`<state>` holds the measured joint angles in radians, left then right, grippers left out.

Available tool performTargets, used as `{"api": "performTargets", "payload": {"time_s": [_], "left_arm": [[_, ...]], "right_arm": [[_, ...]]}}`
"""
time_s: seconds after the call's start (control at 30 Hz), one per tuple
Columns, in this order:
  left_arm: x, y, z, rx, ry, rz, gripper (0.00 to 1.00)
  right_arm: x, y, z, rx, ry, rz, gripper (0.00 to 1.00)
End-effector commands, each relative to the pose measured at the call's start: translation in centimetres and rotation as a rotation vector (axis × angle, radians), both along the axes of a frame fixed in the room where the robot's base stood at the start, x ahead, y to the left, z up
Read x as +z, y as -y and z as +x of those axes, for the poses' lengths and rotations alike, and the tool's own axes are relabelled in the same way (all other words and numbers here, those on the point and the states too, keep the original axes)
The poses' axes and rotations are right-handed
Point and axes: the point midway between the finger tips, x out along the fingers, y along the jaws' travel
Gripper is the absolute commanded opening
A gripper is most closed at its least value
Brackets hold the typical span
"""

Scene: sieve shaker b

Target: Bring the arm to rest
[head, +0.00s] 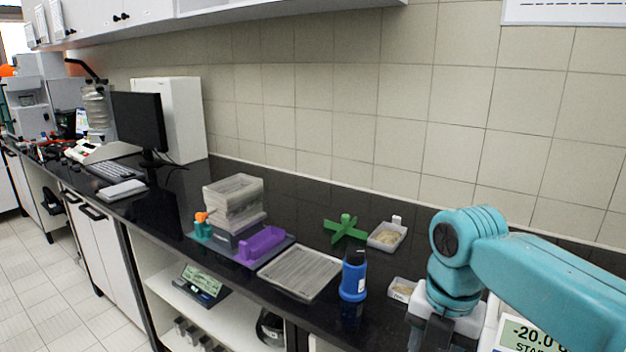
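My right arm, teal with a white wrist, comes in from the right edge over the counter (318,202). Its gripper (430,338) points down at the bottom edge, and only dark upper parts of it show. The fingertips are cut off by the frame, so I cannot tell whether it is open or shut or holds anything. It is just right of and in front of a small tray with pale grains (402,289). My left arm and gripper are not in view.
A blue bottle-like object with a black top (353,278) stands left of the gripper. A flat sieve frame (299,272), stacked sieves (234,200), a purple tray (261,243), a green cross (345,229) and another grain tray (387,236) are nearby. A scale display (530,335) sits below the arm.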

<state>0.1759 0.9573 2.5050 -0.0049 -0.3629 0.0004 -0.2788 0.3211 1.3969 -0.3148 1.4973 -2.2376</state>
Motion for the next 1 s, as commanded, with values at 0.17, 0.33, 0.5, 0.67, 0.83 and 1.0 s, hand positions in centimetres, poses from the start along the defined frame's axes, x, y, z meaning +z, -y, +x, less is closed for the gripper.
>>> {"api": "performTargets", "payload": {"time_s": [0.17, 0.33, 0.5, 0.67, 0.83, 1.0], "left_arm": [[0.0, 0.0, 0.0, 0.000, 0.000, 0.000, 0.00], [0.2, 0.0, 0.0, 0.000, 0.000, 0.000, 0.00], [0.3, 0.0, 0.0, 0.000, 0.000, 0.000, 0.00], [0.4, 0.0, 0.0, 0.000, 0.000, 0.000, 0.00], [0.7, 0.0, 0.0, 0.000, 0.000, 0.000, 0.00], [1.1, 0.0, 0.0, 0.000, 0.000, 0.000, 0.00]], "right_arm": [[-1.8, -0.3, 0.6, -0.056, -0.010, 0.010, 0.46], [-6.3, -1.3, 1.8, -0.227, -0.027, 0.045, 0.46], [-12.0, -2.4, 2.3, -0.452, -0.058, 0.090, 0.46], [-19.0, -3.6, 1.6, -0.753, -0.115, 0.143, 0.46], [-29.7, -5.2, -2.8, -1.326, -0.251, 0.203, 0.46], [-37.9, -6.0, -10.5, -2.044, -0.407, 0.208, 0.46]]}}
